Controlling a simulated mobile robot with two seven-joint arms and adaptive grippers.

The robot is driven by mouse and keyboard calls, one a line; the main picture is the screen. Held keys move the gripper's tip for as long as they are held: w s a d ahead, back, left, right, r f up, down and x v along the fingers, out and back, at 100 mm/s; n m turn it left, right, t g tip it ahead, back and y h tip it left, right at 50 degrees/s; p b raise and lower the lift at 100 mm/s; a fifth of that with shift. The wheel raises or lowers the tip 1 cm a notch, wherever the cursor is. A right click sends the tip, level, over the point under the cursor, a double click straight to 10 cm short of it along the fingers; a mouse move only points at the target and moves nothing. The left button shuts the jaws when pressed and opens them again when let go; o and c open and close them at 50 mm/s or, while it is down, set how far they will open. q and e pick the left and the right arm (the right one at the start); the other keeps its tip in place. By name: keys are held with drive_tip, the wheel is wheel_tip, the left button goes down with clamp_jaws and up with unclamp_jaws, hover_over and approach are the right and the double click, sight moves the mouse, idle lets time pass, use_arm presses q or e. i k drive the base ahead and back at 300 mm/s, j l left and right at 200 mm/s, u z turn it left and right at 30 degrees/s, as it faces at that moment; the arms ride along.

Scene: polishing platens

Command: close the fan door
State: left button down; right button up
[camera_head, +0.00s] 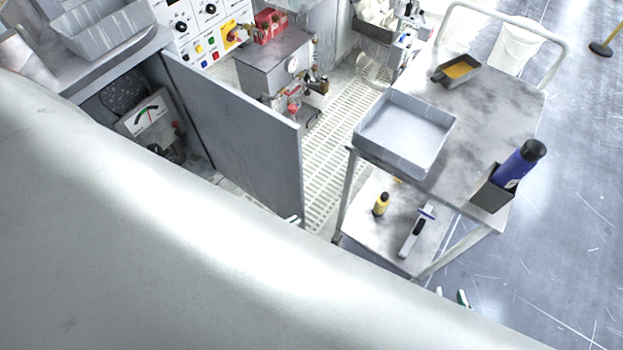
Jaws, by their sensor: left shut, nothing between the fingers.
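The fan door looks to be the grey flat panel (235,130), standing open and jutting from the cabinet at the left toward the walkway. Its near edge hangs beside the slatted floor. Behind it the cabinet opening shows a gauge (150,114) and dark parts. My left gripper (293,220) shows only as small pale fingertips just below the panel's free end; they look shut and empty. I cannot tell if they touch the panel. My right gripper (451,295) shows only as two fingertips, set apart, below the cart. My pale arm hides the lower left.
A cart (490,120) stands right of the panel, with a grey tray (405,132), a blue bottle (519,165) and a small bin (457,70). Slatted floor (335,150) lies between panel and cart.

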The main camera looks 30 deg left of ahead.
sight(254, 147)
drive_tip(key=i+l+u, duration=0.1)
drive_tip(key=l+u, duration=0.25)
drive_tip(key=l, duration=0.2)
drive_tip(key=l+u, duration=0.3)
drive_tip(key=l, duration=0.25)
drive_tip(key=l+u, duration=0.35)
drive_tip(key=l, duration=0.2)
drive_tip(key=k+l+u, duration=0.1)
drive_tip(key=l+u, duration=0.2)
drive_tip(key=l, duration=0.25)
drive_tip(key=k+l+u, duration=0.15)
drive_tip(key=l+u, duration=0.2)
drive_tip(key=l, duration=0.15)
drive_tip(key=i+l+u, duration=0.35)
drive_tip(key=k+l, duration=0.05)
drive_tip(key=k, duration=0.05)
